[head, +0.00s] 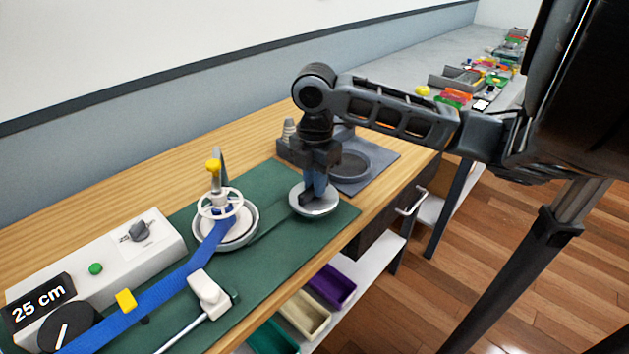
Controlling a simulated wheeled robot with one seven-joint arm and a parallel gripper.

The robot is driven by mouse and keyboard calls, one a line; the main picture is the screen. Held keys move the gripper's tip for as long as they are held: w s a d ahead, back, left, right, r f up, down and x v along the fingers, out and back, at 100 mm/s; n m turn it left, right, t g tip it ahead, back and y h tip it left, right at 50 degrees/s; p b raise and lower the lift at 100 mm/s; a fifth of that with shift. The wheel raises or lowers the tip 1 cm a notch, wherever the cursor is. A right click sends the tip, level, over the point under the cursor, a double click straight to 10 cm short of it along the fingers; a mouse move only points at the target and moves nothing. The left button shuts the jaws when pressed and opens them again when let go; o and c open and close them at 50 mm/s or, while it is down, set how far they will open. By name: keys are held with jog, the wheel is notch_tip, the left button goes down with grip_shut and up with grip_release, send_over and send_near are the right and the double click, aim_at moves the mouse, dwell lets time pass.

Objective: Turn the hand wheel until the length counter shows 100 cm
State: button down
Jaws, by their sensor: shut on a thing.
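The length counter (39,304) at the lower left reads 25 cm in white on black. My gripper (316,190) points straight down at a pale round wheel (314,209) on the green mat, which looks like the hand wheel. The jaws are shut at the middle of this wheel; the part between them is mostly hidden. To its left, a white spoked reel (220,203) stands over a round base. A blue strap (180,278) runs from this reel down to the lower left, past the counter.
A white box (100,262) with a green button and a grey knob stands behind the strap. A grey tray (355,165) lies behind my gripper. A white-headed rod (208,293) lies at the front. Coloured bins (330,286) sit on the shelf below.

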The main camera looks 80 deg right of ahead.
jog(key=m, duration=0.4)
jog(key=shift+a+m, duration=0.1)
jog(key=shift+m, duration=0.2)
jog(key=m, duration=0.3)
jog(key=shift+m, duration=0.4)
jog(key=m+p, duration=0.1)
jog(key=m, duration=0.3)
jog(key=shift+s+a+r, duration=0.1)
jog(key=shift+m+p, duration=0.6)
jog(key=shift+m, duration=0.3)
jog(key=shift+m, duration=0.3)
jog(key=c, duration=1.1)
grip_release()
